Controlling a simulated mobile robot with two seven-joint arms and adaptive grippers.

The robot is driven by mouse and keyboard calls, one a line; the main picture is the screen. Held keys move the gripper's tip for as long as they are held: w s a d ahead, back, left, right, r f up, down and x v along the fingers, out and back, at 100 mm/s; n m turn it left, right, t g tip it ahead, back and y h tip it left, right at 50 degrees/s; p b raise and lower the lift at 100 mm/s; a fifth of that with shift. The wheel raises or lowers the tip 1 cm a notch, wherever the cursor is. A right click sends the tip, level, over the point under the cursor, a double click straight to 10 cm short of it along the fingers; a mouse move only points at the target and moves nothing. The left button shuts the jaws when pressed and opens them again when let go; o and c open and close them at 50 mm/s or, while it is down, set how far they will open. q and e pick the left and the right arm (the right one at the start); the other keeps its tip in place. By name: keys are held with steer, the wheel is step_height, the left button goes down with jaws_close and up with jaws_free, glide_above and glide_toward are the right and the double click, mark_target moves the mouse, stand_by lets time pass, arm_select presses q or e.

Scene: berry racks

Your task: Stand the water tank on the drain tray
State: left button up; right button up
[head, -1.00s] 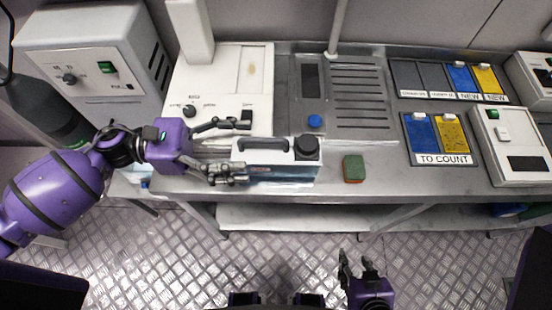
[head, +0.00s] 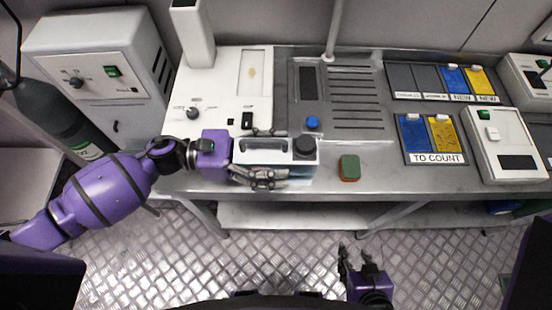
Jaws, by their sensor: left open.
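The water tank (head: 299,165) is a pale box with a dark top handle and a black round cap. It stands upright at the front edge of the counter, before the white machine. My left gripper (head: 268,157) is open around the tank's left part, one finger behind it and one in front. Whether the fingers touch it I cannot tell. The drain tray (head: 376,97) is the grey slotted panel behind and right of the tank, with nothing on it. My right gripper (head: 355,256) is low over the floor, empty, its fingers apart.
A green and brown sponge (head: 349,168) lies right of the tank. A blue knob (head: 312,122) is just behind the tank. A thin pole (head: 337,28) rises behind the slotted panel. Blue and yellow packs in a "TO COUNT" holder (head: 434,158) are further right.

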arm_select(q)
steer(key=c, duration=1.7)
jaws_close()
arm_select(e)
steer(key=shift+w+a+r, duration=0.1)
steer(key=shift+w+r, duration=0.05)
steer(key=shift+w, duration=0.4)
arm_select(q)
steer(key=shift+r, duration=0.1)
